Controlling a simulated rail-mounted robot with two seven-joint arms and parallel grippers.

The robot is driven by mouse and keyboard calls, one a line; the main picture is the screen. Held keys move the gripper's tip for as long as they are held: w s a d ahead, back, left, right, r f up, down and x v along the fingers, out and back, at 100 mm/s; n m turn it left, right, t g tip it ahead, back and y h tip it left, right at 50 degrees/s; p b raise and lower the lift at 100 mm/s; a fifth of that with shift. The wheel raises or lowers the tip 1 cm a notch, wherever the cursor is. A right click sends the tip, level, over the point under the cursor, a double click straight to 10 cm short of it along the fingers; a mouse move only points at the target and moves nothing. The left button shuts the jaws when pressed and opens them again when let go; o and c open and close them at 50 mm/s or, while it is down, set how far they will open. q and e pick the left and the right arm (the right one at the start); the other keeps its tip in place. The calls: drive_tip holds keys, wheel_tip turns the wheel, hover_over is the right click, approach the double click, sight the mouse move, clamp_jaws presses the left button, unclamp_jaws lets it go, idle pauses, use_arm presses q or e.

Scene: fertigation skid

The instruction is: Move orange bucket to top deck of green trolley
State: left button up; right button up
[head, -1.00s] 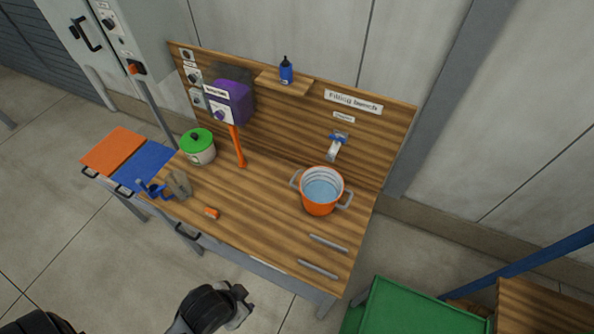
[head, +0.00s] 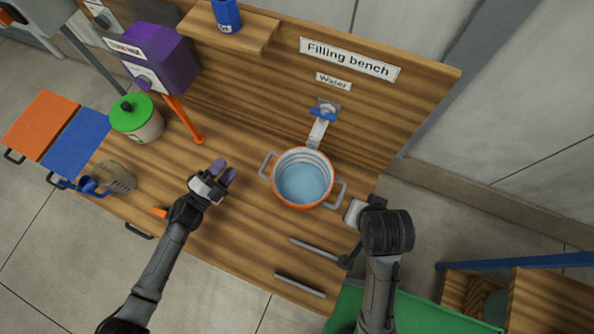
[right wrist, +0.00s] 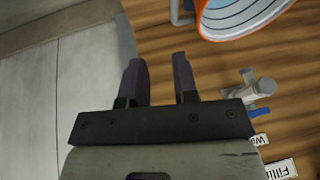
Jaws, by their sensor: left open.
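The orange bucket (head: 303,178), with pale blue contents and two grey side handles, stands upright on the wooden bench below the water tap (head: 320,120). Its rim also shows at the top of the right wrist view (right wrist: 240,18). My left gripper (head: 224,174) is open and empty, left of the bucket and apart from its left handle. My right gripper (right wrist: 158,75) is open with nothing between its fingers; in the head view it is just right of the bucket near the right handle, its fingertips hard to make out. The green trolley (head: 425,312) is partly visible at bottom right, behind my right arm.
A green-lidded pot (head: 137,118), a clear jug (head: 117,176) and a purple dispenser (head: 155,60) with an orange lever are at left. A blue bottle (head: 227,14) stands on a shelf. A blue rail (head: 515,260) is at right.

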sight(267, 160)
use_arm(q)
drive_tip(key=shift+s+a+f+m+g+h+b, duration=0.1)
drive_tip(key=shift+s+f+m+g+h+b, duration=0.3)
drive_tip(key=shift+f+m+g+h, duration=0.7)
drive_tip(key=shift+s+f+m+g+h+b, duration=0.4)
drive_tip(key=shift+f+m+g+h, duration=0.4)
drive_tip(key=shift+m, duration=0.55)
drive_tip(key=shift+s+a+f+m+g+h+b, duration=0.1)
drive_tip(key=shift+s+f+m+g+h+b, duration=0.3)
drive_tip(key=shift+f+m+g+h, duration=0.7)
use_arm(e)
drive_tip(key=shift+w+a+f+m, duration=0.25)
drive_tip(key=shift+w+a+m, duration=0.35)
drive_tip(key=shift+w+a, duration=0.3)
use_arm(q)
drive_tip(key=shift+w+d+r+t, duration=0.1)
drive_tip(key=shift+r+t, duration=0.2)
drive_tip(key=shift+r, duration=0.05)
drive_tip(key=x, duration=1.3)
drive_tip(key=shift+w+d+f, duration=0.15)
drive_tip(key=shift+w+d, duration=0.1)
drive_tip(key=shift+d, duration=0.05)
use_arm(e)
drive_tip(key=x, duration=1.3)
drive_tip(key=shift+w+a+f, duration=0.1)
drive_tip(key=shift+w+f, duration=0.1)
drive_tip(key=shift+f, duration=0.1)
